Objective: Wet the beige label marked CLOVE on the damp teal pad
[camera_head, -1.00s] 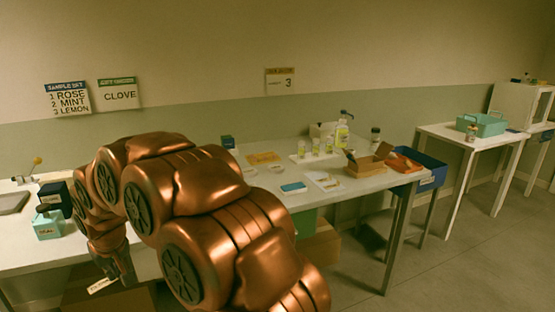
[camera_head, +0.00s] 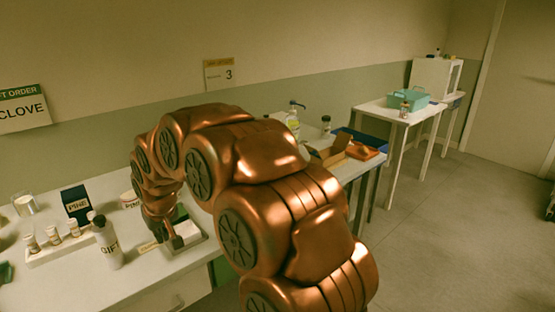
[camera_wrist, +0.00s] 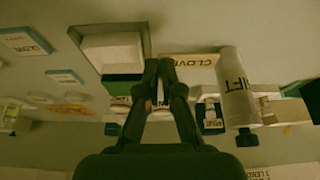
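My gripper (camera_head: 172,240) is low over the white table. In the wrist view its fingers (camera_wrist: 165,64) come together at the tips, on the left end of a beige label marked CLOVE (camera_wrist: 192,66). The label also shows in the head view (camera_head: 148,246), sticking out to the left of the fingers. A square tray (camera_wrist: 78,40) with a pale grey-white inside lies just left of the fingertips in the wrist view. A dark green strip (camera_wrist: 122,77) shows along its edge. I cannot tell whether this is the teal pad. The label looks apart from the tray.
A white GIFT bottle (camera_head: 108,245) stands close to the label, left of my gripper. My arm hides the table's middle.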

